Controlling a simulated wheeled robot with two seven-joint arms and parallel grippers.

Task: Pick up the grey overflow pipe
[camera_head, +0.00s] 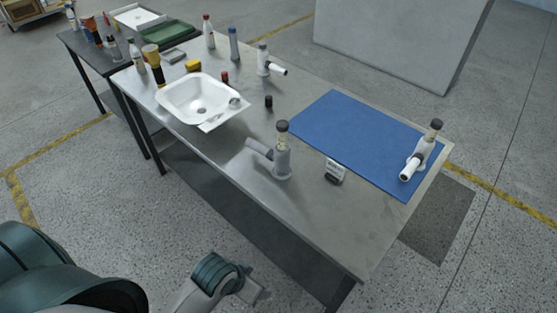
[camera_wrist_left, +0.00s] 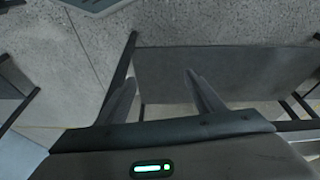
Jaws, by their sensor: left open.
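The grey overflow pipe (camera_head: 282,158) stands upright on the metal table, left of the blue mat. It has a dark cap and a grey side branch pointing left. Two similar pipes with white branches stand elsewhere: one at the back (camera_head: 263,62) and one on the mat's right end (camera_head: 422,152). My left gripper (camera_head: 262,293) is low in front of the table, apart from the pipe. In the left wrist view my left gripper (camera_wrist_left: 160,85) is open and empty, facing the table's underside and floor. No pipe shows there. My right gripper is out of view.
The metal table (camera_head: 235,160) also bears a white basin (camera_head: 180,92), a blue mat (camera_head: 345,125), a small label stand (camera_head: 335,170), a small black cylinder (camera_head: 268,101) and several bottles. The table's front edge lies between my gripper and the pipe. Bare metal surrounds the pipe.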

